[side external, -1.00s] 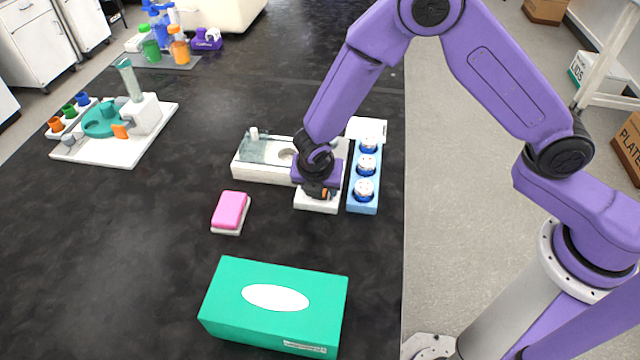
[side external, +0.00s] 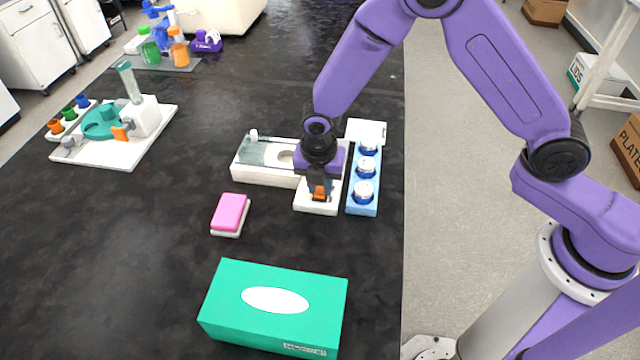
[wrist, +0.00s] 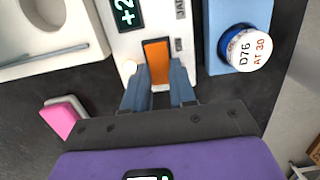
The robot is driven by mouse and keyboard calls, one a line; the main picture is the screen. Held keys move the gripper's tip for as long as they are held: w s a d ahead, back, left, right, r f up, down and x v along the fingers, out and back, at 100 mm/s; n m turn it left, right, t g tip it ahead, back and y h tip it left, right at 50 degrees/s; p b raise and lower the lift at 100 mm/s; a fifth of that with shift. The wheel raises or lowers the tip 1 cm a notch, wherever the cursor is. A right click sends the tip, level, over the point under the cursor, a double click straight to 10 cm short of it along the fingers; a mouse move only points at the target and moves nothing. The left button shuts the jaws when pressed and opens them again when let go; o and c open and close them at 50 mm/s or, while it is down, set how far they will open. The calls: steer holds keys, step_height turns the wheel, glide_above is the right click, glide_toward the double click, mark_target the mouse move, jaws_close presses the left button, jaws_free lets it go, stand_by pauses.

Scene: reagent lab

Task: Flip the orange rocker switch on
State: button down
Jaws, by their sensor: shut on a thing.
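The orange rocker switch (wrist: 158,62) is set in the front part of a white device (wrist: 128,45), seen in the wrist view. In the side external view the switch (side external: 319,193) shows just below my gripper (side external: 319,200). In the wrist view my gripper (wrist: 159,92) points at the switch, with its two grey-blue fingers at the left and right sides of the switch's near end. The fingers stand close together with the orange part between them. The contact at the fingertips is partly hidden. A dark display reading "+2" (wrist: 126,12) sits further up the device.
A blue rack (side external: 362,208) with white-capped vials stands close on the right. A white tray (side external: 262,175) adjoins on the left. A pink sponge (side external: 231,211) and a green tissue box (side external: 240,320) lie nearer the front.

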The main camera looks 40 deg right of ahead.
mark_target(320, 194)
steer(key=shift+d+g+y, duration=0.1)
steer(key=shift+g+y, duration=0.3)
steer(key=c, duration=0.9)
jaws_free()
steer(key=r, duration=1.7)
steer(key=shift+s+a+r, duration=0.2)
steer(key=shift+s+a, duration=0.15)
steer(key=shift+a, duration=0.05)
steer(key=s+d+m, duration=0.4)
steer(key=s+d, duration=0.1)
steer(key=s, duration=0.4)
steer(key=s+d+r+m, duration=0.1)
steer(key=s+d+m, duration=0.4)
steer(key=s, duration=0.4)
steer(key=s+d+m, duration=0.5)
steer(key=s+d, duration=0.1)
steer(key=s, duration=0.3)
steer(key=shift+s+d+r+y, duration=0.15)
steer(key=shift+s+d+y, duration=0.15)
steer(key=shift+y, duration=0.1)
